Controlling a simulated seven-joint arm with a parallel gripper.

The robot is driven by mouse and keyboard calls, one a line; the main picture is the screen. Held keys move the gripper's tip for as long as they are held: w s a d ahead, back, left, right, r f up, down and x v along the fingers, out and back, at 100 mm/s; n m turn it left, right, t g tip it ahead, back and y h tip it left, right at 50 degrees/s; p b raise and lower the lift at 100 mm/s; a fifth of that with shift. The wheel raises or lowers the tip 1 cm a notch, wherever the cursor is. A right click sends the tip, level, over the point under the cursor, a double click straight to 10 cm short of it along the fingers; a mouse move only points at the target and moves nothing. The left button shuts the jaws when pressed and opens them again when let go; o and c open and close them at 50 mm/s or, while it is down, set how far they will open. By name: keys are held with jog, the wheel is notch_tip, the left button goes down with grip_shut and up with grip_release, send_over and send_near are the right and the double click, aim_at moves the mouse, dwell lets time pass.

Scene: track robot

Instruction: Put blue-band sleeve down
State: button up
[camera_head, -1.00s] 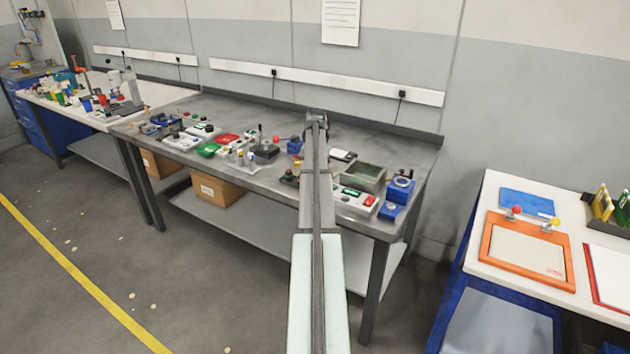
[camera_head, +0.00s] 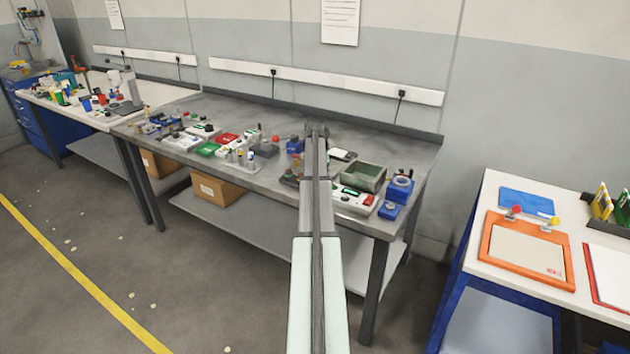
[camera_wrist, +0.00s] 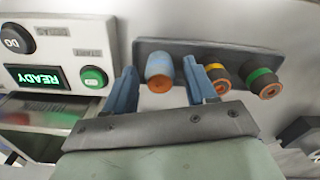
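In the wrist view, a sleeve with a blue band and an orange end (camera_wrist: 159,73) stands at the left end of a dark grey holder plate (camera_wrist: 193,47). My gripper (camera_wrist: 160,72) has one blue finger on each side of this sleeve. Bare gaps show between the fingers and the sleeve, so the gripper looks open around it. A yellow-band sleeve (camera_wrist: 219,77) stands just right of the right finger, and a green-band sleeve (camera_wrist: 263,82) is farther right. In the head view my arm hides the gripper's fingers and the blue-band sleeve.
A white device (camera_wrist: 75,35) with a lit READY display (camera_wrist: 37,78) and green START button (camera_wrist: 93,77) stands close left of the holder. In the head view, the grey bench (camera_head: 180,172) carries several small devices; a green-grey bin (camera_head: 364,177) is right of my arm.

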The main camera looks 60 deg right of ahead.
notch_tip(320, 180, up, 12)
jog(key=shift+r, duration=0.2)
dwell(0.6)
dwell(0.4)
